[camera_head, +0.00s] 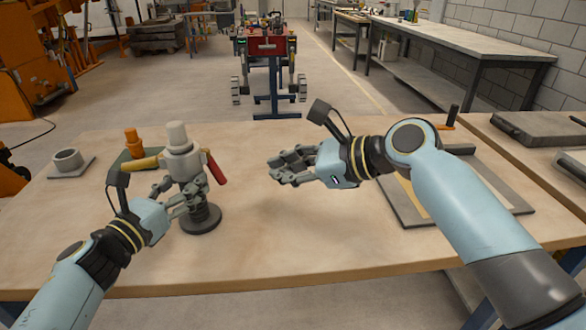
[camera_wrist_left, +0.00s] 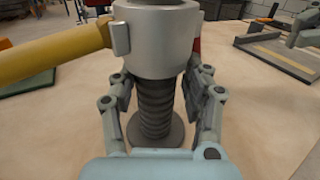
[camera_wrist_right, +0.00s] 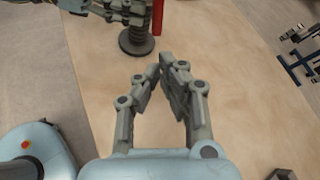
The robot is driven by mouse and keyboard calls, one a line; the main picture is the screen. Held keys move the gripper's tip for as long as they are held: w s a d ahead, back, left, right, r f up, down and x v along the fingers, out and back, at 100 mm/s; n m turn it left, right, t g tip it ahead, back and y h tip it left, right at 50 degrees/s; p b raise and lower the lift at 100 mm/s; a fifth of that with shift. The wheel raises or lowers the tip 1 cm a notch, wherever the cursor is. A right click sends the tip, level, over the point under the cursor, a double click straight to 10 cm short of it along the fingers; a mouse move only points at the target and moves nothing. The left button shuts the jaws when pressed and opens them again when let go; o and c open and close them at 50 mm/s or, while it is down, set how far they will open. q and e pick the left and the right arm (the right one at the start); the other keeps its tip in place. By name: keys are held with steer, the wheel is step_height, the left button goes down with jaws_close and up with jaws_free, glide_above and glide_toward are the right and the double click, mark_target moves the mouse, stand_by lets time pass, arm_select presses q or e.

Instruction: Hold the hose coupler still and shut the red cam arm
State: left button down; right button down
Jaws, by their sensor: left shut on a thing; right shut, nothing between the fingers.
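The hose coupler (camera_head: 181,158) is a pale grey cylinder upright on a dark ribbed stem with a round base. In the left wrist view its body (camera_wrist_left: 157,40) and ribbed stem (camera_wrist_left: 153,105) show close up. The red cam arm (camera_head: 216,170) slants down and outward from the coupler's right side; it also shows in the right wrist view (camera_wrist_right: 157,17). A yellow arm (camera_head: 146,163) sticks out to the left. My left gripper (camera_head: 188,195) is shut on the coupler, fingers either side below its body. My right gripper (camera_head: 277,168) is shut and empty, right of the red arm and apart from it.
A green mat (camera_head: 122,160) with an orange fitting (camera_head: 133,140) lies behind the coupler. A grey ring on a plate (camera_head: 68,162) is at the far left. A grey-framed tray (camera_head: 408,212) lies under my right arm. The wooden table between coupler and right gripper is clear.

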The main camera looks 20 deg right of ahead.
arm_select(q)
steer(key=shift+f, duration=0.1)
arm_select(e)
steer(key=shift+v, duration=0.95)
arm_select(q)
steer(key=shift+a, duration=0.1)
arm_select(e)
steer(key=shift+d+f, duration=0.1)
steer(key=shift+f, duration=0.05)
arm_select(q)
steer(key=c, duration=0.5)
jaws_free()
